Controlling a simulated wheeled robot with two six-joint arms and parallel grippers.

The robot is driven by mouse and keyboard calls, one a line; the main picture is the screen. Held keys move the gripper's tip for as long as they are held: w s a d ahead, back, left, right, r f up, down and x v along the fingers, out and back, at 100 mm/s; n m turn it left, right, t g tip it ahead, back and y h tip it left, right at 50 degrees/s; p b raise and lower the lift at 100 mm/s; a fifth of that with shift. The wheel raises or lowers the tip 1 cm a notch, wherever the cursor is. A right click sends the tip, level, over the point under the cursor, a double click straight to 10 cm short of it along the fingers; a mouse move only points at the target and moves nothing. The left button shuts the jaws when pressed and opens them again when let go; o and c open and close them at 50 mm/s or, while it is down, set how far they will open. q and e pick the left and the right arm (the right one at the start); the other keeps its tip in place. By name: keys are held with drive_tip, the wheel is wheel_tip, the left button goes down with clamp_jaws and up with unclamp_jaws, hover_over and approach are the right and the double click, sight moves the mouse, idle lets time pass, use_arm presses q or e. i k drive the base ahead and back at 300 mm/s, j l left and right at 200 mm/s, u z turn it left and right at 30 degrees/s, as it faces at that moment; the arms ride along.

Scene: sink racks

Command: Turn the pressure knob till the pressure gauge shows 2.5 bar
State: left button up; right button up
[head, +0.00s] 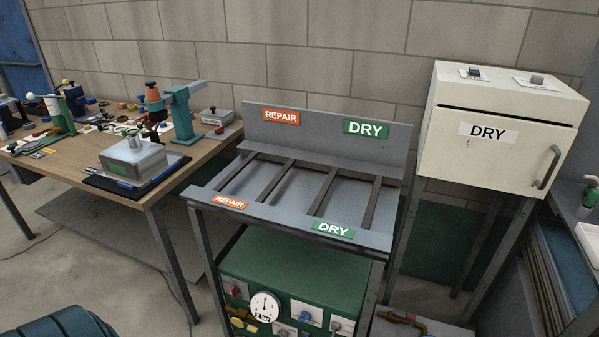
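The pressure gauge (265,307) is a round white dial on the front of a green cabinet (310,272) under the rack. Its dark needle points about straight up. The small scale is too blurred to read a value; a label at its bottom seems to end in "bar". Several controls surround it: a red knob (235,290) at upper left, a blue knob on a white plate (306,316) to the right, and yellow brass fittings (240,322) at lower left. I cannot tell which one is the pressure knob. The panel's lower part is cut off. Neither gripper is in view.
A grey slatted rack (290,213) with REPAIR and DRY labels stands over the cabinet. A cream DRY box (497,135) with a handle is at right. A cluttered wooden workbench (190,165) is at left. Bare floor lies before the bench.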

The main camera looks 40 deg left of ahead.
sight(304, 316)
drive_tip(key=u, duration=1.45)
